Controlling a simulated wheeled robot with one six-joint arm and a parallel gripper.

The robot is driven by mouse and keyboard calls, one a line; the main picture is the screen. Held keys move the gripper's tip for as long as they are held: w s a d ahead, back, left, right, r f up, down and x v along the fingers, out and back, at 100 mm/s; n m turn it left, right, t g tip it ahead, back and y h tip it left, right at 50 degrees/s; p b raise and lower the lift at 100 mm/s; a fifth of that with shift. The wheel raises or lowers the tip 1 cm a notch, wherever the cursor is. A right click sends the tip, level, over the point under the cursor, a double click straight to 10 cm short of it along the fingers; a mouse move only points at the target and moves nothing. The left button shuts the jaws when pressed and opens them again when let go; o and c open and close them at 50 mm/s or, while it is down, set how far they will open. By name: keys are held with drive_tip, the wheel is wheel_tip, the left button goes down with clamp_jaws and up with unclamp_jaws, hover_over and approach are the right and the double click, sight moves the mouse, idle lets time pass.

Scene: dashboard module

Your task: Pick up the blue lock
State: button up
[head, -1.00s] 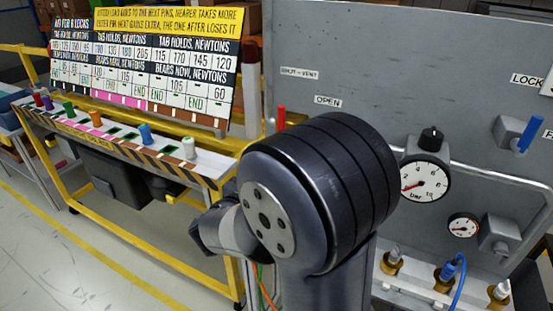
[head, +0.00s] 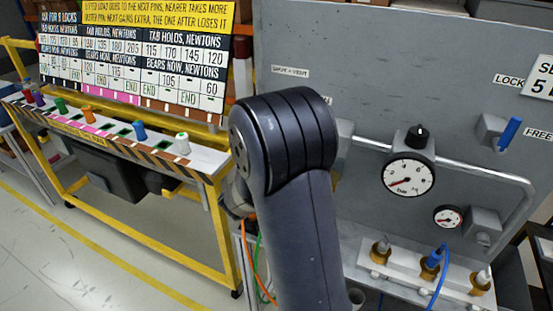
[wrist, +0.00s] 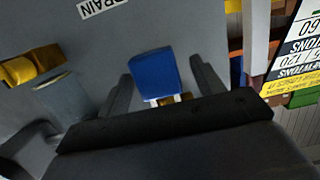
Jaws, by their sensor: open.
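A blue lock (head: 139,131) stands on the striped rail at the left in the head view, between dark green squares and a white lock. In the wrist view, a blue block (wrist: 155,75) with pale legs shows between the fingers of my gripper (wrist: 160,72), in front of a grey surface. I cannot tell whether it is a lock or a fitting of the panel. My gripper is open, its fingers apart on either side of the block. In the head view my gripper is hidden behind my arm.
The rail (head: 190,163) on a yellow frame also holds green, orange and white locks. A number board (head: 130,60) stands above it. The grey panel (head: 360,75) at the right carries a gauge (head: 408,177), a blue lever (head: 510,130) and brass fittings. Floor at lower left is clear.

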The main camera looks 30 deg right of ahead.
drive_tip(key=shift+c, duration=0.2)
drive_tip(key=c, duration=1.3)
